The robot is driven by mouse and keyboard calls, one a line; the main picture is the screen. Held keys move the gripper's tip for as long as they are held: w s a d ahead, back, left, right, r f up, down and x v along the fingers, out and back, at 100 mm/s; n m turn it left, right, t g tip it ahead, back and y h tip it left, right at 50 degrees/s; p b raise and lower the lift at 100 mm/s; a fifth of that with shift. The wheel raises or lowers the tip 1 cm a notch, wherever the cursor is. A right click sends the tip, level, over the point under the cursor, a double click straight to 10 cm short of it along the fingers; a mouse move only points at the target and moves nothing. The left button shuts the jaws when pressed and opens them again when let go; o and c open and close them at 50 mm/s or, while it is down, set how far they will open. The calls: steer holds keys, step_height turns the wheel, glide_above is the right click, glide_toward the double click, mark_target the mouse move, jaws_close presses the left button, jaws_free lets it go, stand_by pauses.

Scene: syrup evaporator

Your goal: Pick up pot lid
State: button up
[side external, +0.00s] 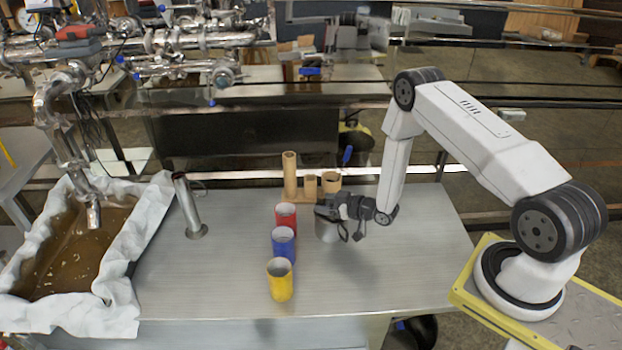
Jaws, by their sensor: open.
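A small grey metal pot (327,231) stands on the steel table, right of the coloured cups. My gripper (330,209) is at the top of this pot, reaching in from the right, with its jaws open. The gripper covers the pot's top, so I cannot make out a pot lid or tell whether the fingers touch anything there.
Red (286,217), blue (283,245) and yellow (280,280) cups stand in a row close left of the pot. Tan cylinders (290,176) stand behind. A metal post (188,205) and a cloth-lined tray of brown liquid (150,215) are left. The table's front right is clear.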

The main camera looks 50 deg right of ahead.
jaws_close()
steer(key=shift+r, duration=0.15)
steer(key=shift+r, duration=1)
steer(key=s+r, duration=0.1)
steer(key=r, duration=0.1)
steer(key=s+r, duration=0.3)
steer(key=r, duration=0.1)
steer(key=shift+s+a+r, duration=0.1)
steer(key=shift+s+a, duration=0.1)
steer(key=shift+a, duration=0.2)
steer(key=s+a+r, duration=0.1)
steer(key=s+r, duration=0.3)
steer(key=s, duration=0.5)
steer(key=shift+s+a+r, duration=0.2)
steer(key=shift+a+r, duration=0.05)
steer(key=shift+a, duration=0.15)
